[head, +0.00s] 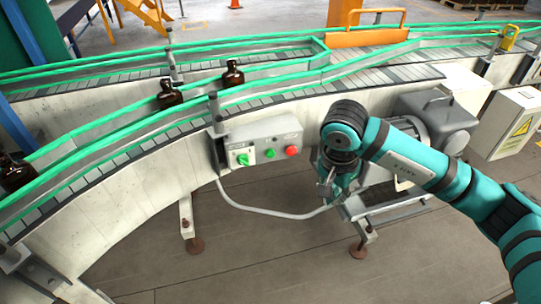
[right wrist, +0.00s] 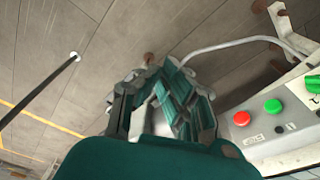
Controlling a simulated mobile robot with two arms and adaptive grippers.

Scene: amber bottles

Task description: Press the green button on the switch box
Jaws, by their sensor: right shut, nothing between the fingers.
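The grey switch box (head: 262,138) is mounted on the near side of the conveyor. The round green button (head: 269,153) sits in its front, between a red button (head: 292,150) on its right and a green rotary switch (head: 243,159) on its left. My right gripper (head: 330,192) is shut and empty, to the right of the box and lower than it, apart from the buttons. In the right wrist view, the gripper (right wrist: 150,72) points away from the camera, with the green button (right wrist: 273,106) and red button (right wrist: 241,118) off to its right. My left gripper is not in view.
A curved conveyor with green rails (head: 130,128) carries several brown bottles (head: 233,73). A grey motor (head: 435,120) stands behind my right arm. A cable (head: 265,212) loops below the box. Open floor (head: 270,260) lies in front. A white cabinet (head: 505,122) stands at right.

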